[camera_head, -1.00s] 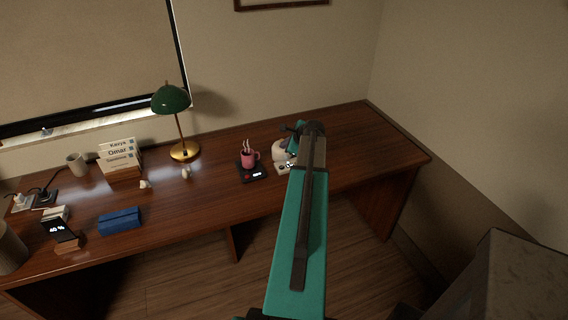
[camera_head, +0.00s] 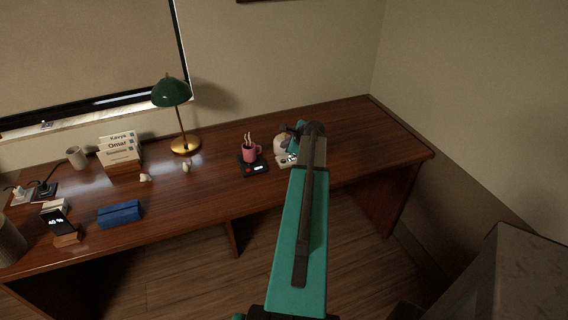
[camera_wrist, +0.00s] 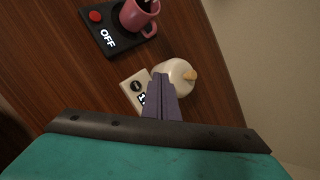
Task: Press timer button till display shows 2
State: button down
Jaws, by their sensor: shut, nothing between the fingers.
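The timer is a cream device with a flat base (camera_wrist: 131,86) and a rounded body (camera_wrist: 178,72) with a tan knob. It stands on the desk and also shows in the head view (camera_head: 281,146), partly behind my arm. A round black button (camera_wrist: 136,86) is on its base. Its display (camera_wrist: 142,99) is mostly hidden by my fingers; a white "1"-like mark shows. My gripper (camera_wrist: 162,78) is shut and empty, over the timer beside the button. Whether the fingertips touch the timer cannot be told.
A pink mug (camera_wrist: 138,17) sits on a black warmer (camera_wrist: 100,40) reading OFF with a red button, close left of the timer. A green lamp (camera_head: 172,93), card stand (camera_head: 119,150) and blue case (camera_head: 120,214) are farther left. The desk's right end (camera_head: 385,135) is clear.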

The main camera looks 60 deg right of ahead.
jog(key=shift+f+b, duration=1.35)
jog(key=shift+f, duration=1.35)
jog(key=shift+f, duration=0.8)
dwell(1.2)
jog(key=shift+r, duration=0.15)
jog(key=shift+r+p, duration=0.3)
jog(key=shift+r, duration=0.35)
jog(key=shift+r, duration=0.1)
jog(key=shift+r+p, duration=1.55)
jog(key=shift+r, duration=0.85)
jog(key=shift+w, duration=0.1)
